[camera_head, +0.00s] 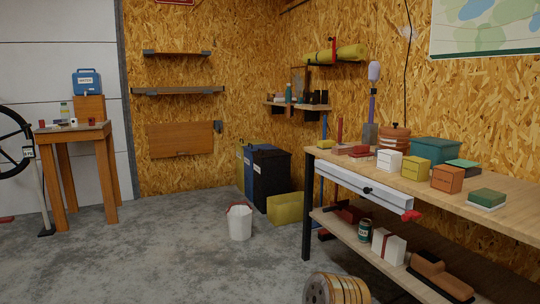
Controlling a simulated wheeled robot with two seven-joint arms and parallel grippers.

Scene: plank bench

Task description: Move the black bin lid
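The black bin (272,180) stands on the floor near the far corner, left of the workbench. Its dark lid (268,151) appears to lie flat on top. It is small and dim here, so I cannot tell whether it is fully closed. Neither of my grippers shows in the head view.
A blue bin (248,172) stands just left of the black bin. A white bucket (240,223) and a yellow box (285,209) are in front. The workbench (511,193) holds several boxes; a wooden spool (338,289) is nearer. Open floor (150,260) spreads at left.

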